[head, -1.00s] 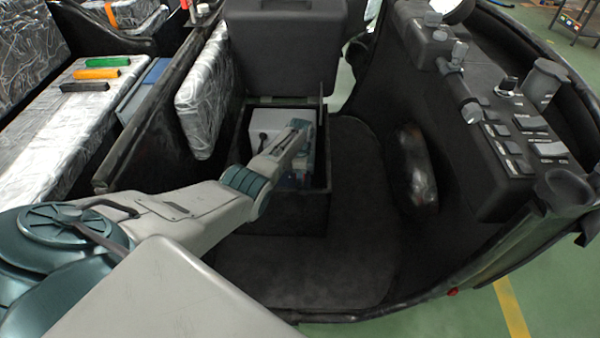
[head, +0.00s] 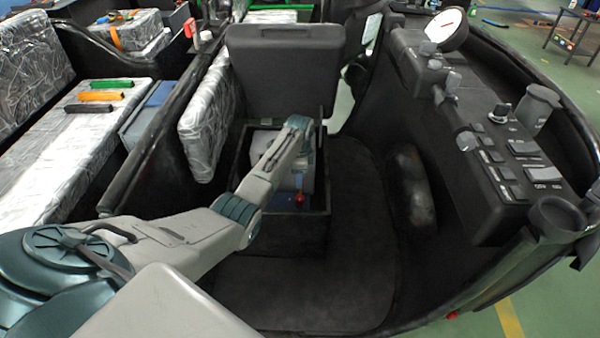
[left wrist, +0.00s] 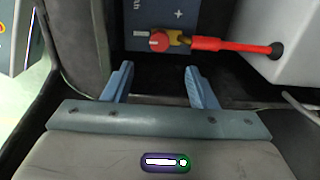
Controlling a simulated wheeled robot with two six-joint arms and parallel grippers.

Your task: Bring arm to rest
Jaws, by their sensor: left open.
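My left arm (head: 180,232) reaches from the lower left over the rickshaw's side and down into the open black box (head: 290,238). In the left wrist view, my left gripper (left wrist: 160,82) is open, with two blue fingers apart and nothing between them. Ahead of the fingers are a red knob (left wrist: 158,42) and a red-sleeved part (left wrist: 220,44) on a grey-blue unit with a plus mark (left wrist: 155,12). The red knob also shows in the head view (head: 299,199). The fingertips are hard to make out in the head view. My right gripper is not in view.
A raised black lid (head: 285,70) stands behind the box. A silver padded panel (head: 205,125) is at its left. The dashboard (head: 490,140) with knobs and a gauge (head: 446,25) is at the right. The dark floor (head: 335,285) in front is clear.

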